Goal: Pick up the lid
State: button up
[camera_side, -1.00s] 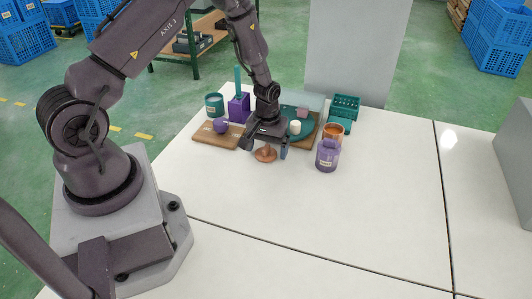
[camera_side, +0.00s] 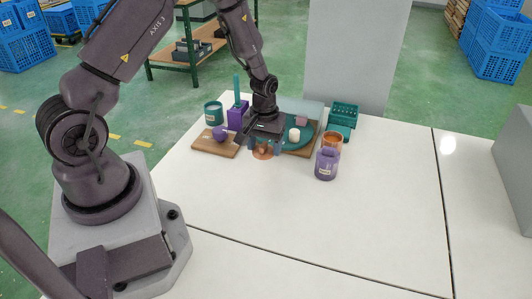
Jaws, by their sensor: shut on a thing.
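The copper-orange lid (camera_side: 263,154) is at the front of the group of objects on the white table. My gripper (camera_side: 264,147) is above it, pointing down, with a finger on each side, and is shut on it. The upper part of the lid is hidden by my gripper. I cannot tell whether the lid touches the table or is slightly raised.
A wooden board (camera_side: 208,147) with a purple ball (camera_side: 219,133) lies left. A purple block (camera_side: 236,117) and teal jar (camera_side: 213,113) stand behind it. To the right are a white cylinder (camera_side: 294,134), orange jar (camera_side: 332,139), purple jar (camera_side: 326,165) and teal rack (camera_side: 344,113). The table front is clear.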

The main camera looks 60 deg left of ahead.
jog(key=s+d+r, duration=0.3)
jog(key=s+r, duration=0.1)
jog(key=s, duration=0.3)
jog(key=s+d+r, duration=0.2)
jog(key=s+r, duration=0.2)
jog(key=s, duration=0.2)
send_over(266, 158)
notch_tip(266, 158, down, 3)
jog(key=shift+m, duration=0.4)
jog(key=w+r, duration=0.2)
jog(key=w, duration=0.8)
jog(key=w+r, duration=0.2)
jog(key=w, duration=0.8)
jog(key=shift+n, duration=0.4)
jog(key=shift+d+f, duration=0.2)
jog(key=shift+f, duration=3)
